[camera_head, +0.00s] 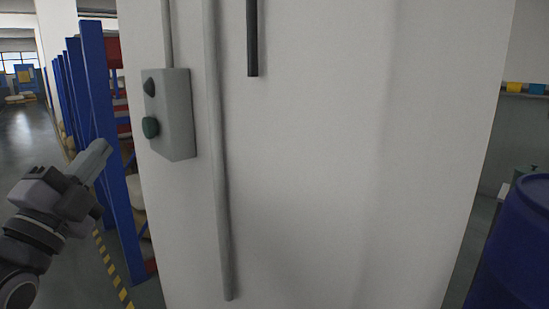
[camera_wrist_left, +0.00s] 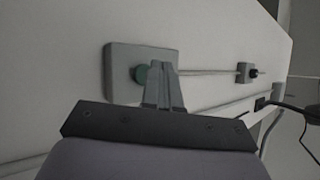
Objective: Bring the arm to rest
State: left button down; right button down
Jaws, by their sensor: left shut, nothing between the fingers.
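My left gripper (camera_head: 101,152) is in the left part of the head view, left of a grey button box. Its fingers are together and hold nothing. The grey box (camera_head: 176,115) is fixed to a white pillar and carries a dark upper button (camera_head: 149,87) and a green lower button (camera_head: 150,127). In the left wrist view the shut fingers (camera_wrist_left: 162,70) overlap the right edge of the green button (camera_wrist_left: 141,75) on the box (camera_wrist_left: 115,62). In the head view the fingertips stand apart from the box. My right gripper is in neither view.
The white pillar (camera_head: 330,160) fills the middle, with a grey pipe (camera_head: 218,170) and a short dark bar (camera_head: 252,38) on it. Blue shelving (camera_head: 105,130) stands behind my left gripper. A blue barrel (camera_head: 515,250) is at lower right. Open floor (camera_head: 32,150) lies at far left.

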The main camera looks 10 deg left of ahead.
pick_arm(q)
jog(key=d+f+n+g, duration=0.2)
jog(key=f+n+g, duration=0.2)
jog(key=f, duration=1.1)
jog(key=d+f+n+g, duration=0.2)
jog(key=f+n+g, duration=0.15)
jog(key=f, duration=1.15)
jog(key=s+d+f+n+g, duration=0.3)
jog(key=s+f, duration=0.5)
jog(key=f, duration=0.3)
jog(key=s+d+f+n+g, duration=0.3)
jog(key=s+f, duration=0.5)
jog(key=f, duration=0.4)
jog(key=shift+s+d+n, duration=0.35)
jog(key=shift+d+n, duration=0.05)
jog(key=shift+n, duration=0.25)
